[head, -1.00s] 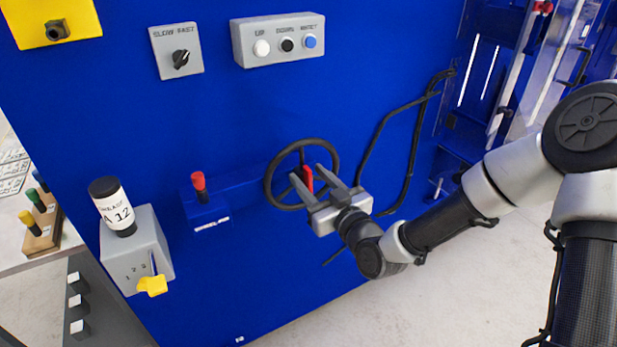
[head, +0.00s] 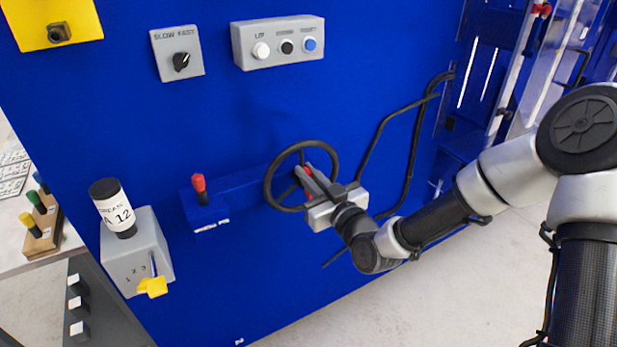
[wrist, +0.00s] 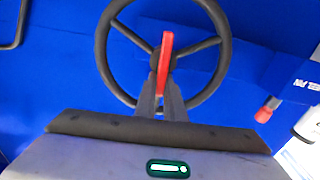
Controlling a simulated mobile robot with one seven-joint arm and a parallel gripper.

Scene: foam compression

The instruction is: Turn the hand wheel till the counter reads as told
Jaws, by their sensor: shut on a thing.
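The black hand wheel (head: 334,154) stands on the blue machine front in the head view, and it also shows in the wrist view (wrist: 103,60). Its red handle (wrist: 166,55) lies across the hub and points up in the wrist view. My gripper (head: 305,172) is at the wheel's hub, its two fingers closed around the red handle. In the wrist view the fingers (wrist: 161,92) press on the handle's lower part from both sides. The fingers hide part of the handle in the head view. I see no counter reading in these frames.
A red-topped lever (head: 199,188) stands left of the wheel. A grey box with a yellow lever (head: 152,287) and a labelled bottle (head: 113,212) is further left. A button box (head: 278,43) and a knob switch (head: 180,61) sit above. A black bent rail (head: 414,150) is to the right.

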